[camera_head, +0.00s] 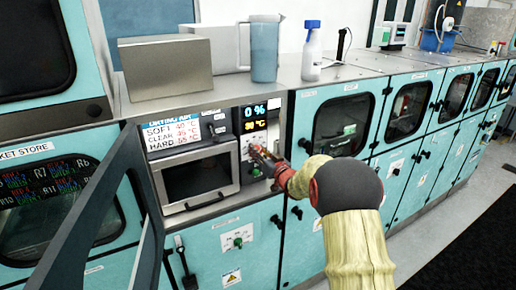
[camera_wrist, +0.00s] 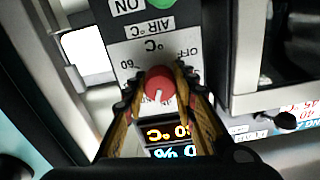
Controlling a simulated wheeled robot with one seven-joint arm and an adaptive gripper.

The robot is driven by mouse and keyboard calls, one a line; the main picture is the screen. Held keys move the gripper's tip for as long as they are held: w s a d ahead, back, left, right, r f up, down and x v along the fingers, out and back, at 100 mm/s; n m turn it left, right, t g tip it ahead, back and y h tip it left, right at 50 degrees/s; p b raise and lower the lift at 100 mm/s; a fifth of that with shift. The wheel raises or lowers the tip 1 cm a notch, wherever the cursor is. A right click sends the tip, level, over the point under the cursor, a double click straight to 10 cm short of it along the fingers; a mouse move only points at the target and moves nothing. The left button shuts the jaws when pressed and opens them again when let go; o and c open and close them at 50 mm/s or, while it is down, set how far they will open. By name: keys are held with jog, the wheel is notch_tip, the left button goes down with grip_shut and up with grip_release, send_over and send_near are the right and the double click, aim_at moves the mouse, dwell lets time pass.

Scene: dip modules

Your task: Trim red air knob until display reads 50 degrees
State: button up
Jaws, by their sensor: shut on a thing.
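The red air knob (camera_wrist: 160,82) sits on a white dial panel marked AIR °C, seen upside down in the wrist view. My gripper (camera_wrist: 157,88) is shut on it, one finger on each side, and a white pointer line shows on its face. In the head view my gripper (camera_head: 262,156) reaches the panel right of the oven-like door and mostly hides the knob. The display (camera_head: 256,119) above shows 0 % in blue and, in yellow, what looks like 30 °C. It also shows in the wrist view (camera_wrist: 168,133), partly covered by the fingers.
A drying air card (camera_head: 172,132) lists SOFT, CLEAR and HARD temperatures.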

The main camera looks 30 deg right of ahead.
jog(key=shift+f+m+p, duration=0.2)
jog(key=shift+m+p, duration=0.45)
jog(key=shift+m, duration=0.85)
jog(key=o, duration=1.2)
jog(key=shift+r, duration=0.1)
jog(key=shift+c, duration=0.2)
jog(key=s, duration=1.2)
jog(key=shift+d, duration=0.2)
